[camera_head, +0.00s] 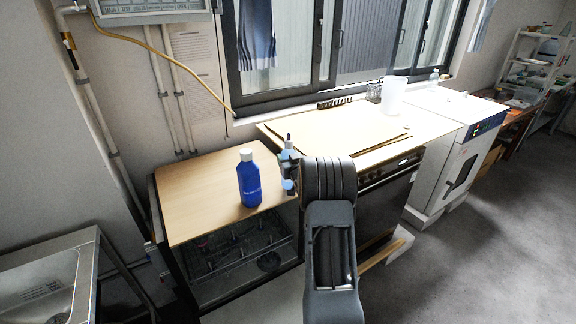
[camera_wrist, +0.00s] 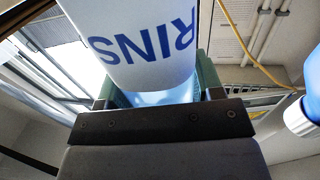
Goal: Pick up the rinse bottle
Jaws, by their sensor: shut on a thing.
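The rinse bottle (camera_head: 288,154) is pale blue with a dark tip and stands roughly upright at the right of the blue bottle. In the wrist view the rinse bottle (camera_wrist: 140,42) fills the upper middle, with the letters "RINS" on its side. My gripper (camera_wrist: 155,88) is shut on it, with a green-grey finger on each side. In the head view my gripper (camera_head: 290,171) is partly hidden by my own arm. I cannot tell whether the bottle's base touches the wooden top.
A blue bottle with a white cap (camera_head: 249,181) stands close by on the wooden top (camera_head: 205,200). A white oven (camera_head: 460,160) and a pale beaker (camera_head: 392,97) are further right. A metal sink (camera_head: 45,285) is at lower left. The grey floor is clear at right.

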